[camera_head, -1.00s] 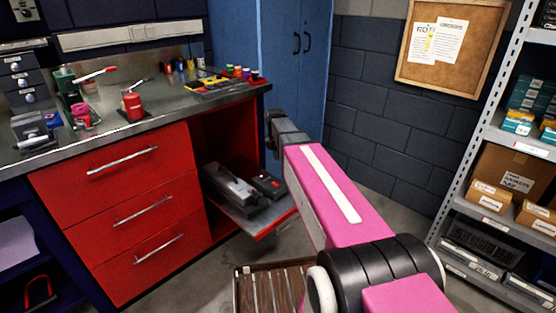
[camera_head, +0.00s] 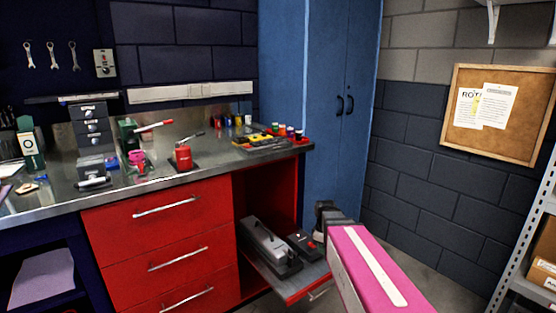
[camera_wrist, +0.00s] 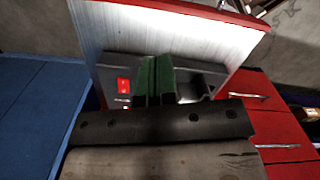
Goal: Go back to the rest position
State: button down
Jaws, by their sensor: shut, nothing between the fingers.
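My gripper (camera_wrist: 153,82) shows in the wrist view with its two green-padded fingers together and nothing between them. It points toward the pull-out tray (camera_wrist: 180,35), which has a grey metal surface and a red edge. In the head view my pink arm reaches in from the lower right. Its dark wrist end is beside the pulled-out tray (camera_head: 291,290) of the red cabinet, and the fingertips are hidden there. A grey tool (camera_head: 265,245) and a smaller dark device with a red part (camera_head: 304,243) lie on the tray. I cannot tell whether the fingers touch anything.
The workbench (camera_head: 215,165) holds a red jack-like tool (camera_head: 183,157), a black drawer box (camera_head: 91,124) and small colored containers. A blue cabinet (camera_head: 322,120) stands behind the tray. A metal shelf (camera_head: 525,230) is at right. Some floor (camera_head: 425,258) is clear between.

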jog(key=s+f+m, duration=0.3)
jog(key=s+m, duration=0.6)
jog(key=m, duration=0.2)
jog(key=shift+d+f, duration=0.4)
